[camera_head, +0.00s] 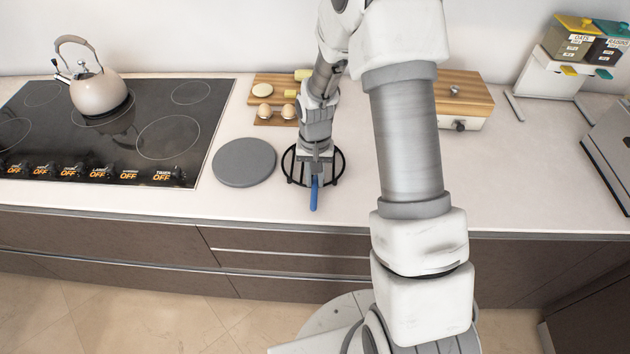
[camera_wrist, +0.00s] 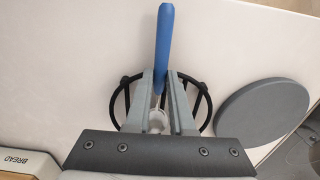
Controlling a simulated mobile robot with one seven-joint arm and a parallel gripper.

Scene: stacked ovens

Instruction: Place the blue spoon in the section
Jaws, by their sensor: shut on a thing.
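My gripper (camera_head: 316,170) is over the counter, pointing down at the black round wire trivet (camera_head: 342,167). It is shut on the blue spoon (camera_head: 314,196). In the wrist view, the fingers of my gripper (camera_wrist: 162,84) close on the spoon (camera_wrist: 165,40), whose blue handle sticks out beyond the fingertips. A small whitish round part shows between the fingers; I cannot tell if it is the spoon's bowl. The trivet (camera_wrist: 118,103) lies behind the fingers. I cannot tell whether the spoon touches the trivet or counter. No divided section is clearly visible; the drawer fronts (camera_head: 285,240) below the counter appear closed.
A grey round disc (camera_head: 244,162) lies left of the trivet. A cooktop (camera_head: 150,150) with a kettle (camera_head: 97,88) is further left. Boards with food (camera_head: 270,110) and a wooden-topped bread box (camera_head: 465,95) stand behind. Counter at right (camera_head: 550,170) is clear.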

